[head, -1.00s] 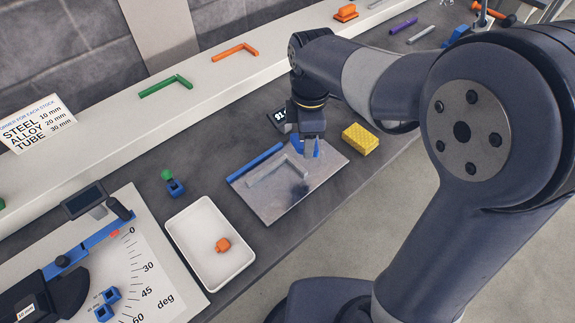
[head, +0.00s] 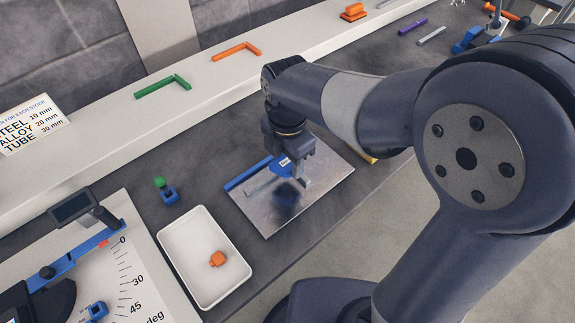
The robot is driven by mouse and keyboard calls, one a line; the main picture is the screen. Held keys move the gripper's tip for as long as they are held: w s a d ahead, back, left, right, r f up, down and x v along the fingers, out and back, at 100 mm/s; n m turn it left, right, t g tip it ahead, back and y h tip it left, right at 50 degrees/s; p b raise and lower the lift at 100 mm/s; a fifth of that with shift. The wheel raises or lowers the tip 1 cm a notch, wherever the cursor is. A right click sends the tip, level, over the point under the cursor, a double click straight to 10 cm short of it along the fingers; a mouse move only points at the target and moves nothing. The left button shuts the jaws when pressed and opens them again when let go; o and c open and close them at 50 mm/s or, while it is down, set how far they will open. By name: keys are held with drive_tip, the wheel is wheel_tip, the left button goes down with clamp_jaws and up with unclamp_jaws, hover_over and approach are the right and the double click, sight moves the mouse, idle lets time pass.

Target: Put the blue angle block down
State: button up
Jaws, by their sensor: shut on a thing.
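My gripper (head: 294,178) is shut on the blue angle block (head: 281,167), which has a small white label. It holds the block over the metal plate (head: 268,219), with a dark shadow on the plate just below. The block seems to be above the plate; the exact gap cannot be told. A grey L-shaped piece (head: 258,187) lies on the plate, mostly hidden behind the block and gripper. A blue bar (head: 248,174) runs along the plate's back-left edge.
A white tray (head: 180,241) with an orange piece (head: 217,259) stands left of the plate. A small blue and green piece (head: 165,190) lies behind the tray. A yellow block (head: 368,157) is mostly hidden by my arm. The shelf (head: 110,118) holds green and orange angles.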

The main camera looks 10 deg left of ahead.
sight(287, 164)
drive_tip(key=shift+f, duration=1.4)
drive_tip(key=shift+f, duration=0.1)
drive_tip(key=shift+f+b, duration=0.35)
drive_tip(key=shift+f, duration=0.05)
drive_tip(key=o, duration=1)
drive_tip(key=shift+r, duration=0.1)
wheel_tip(287, 164, up, 8)
drive_tip(key=shift+r+p, duration=0.2)
drive_tip(key=shift+p, duration=0.25)
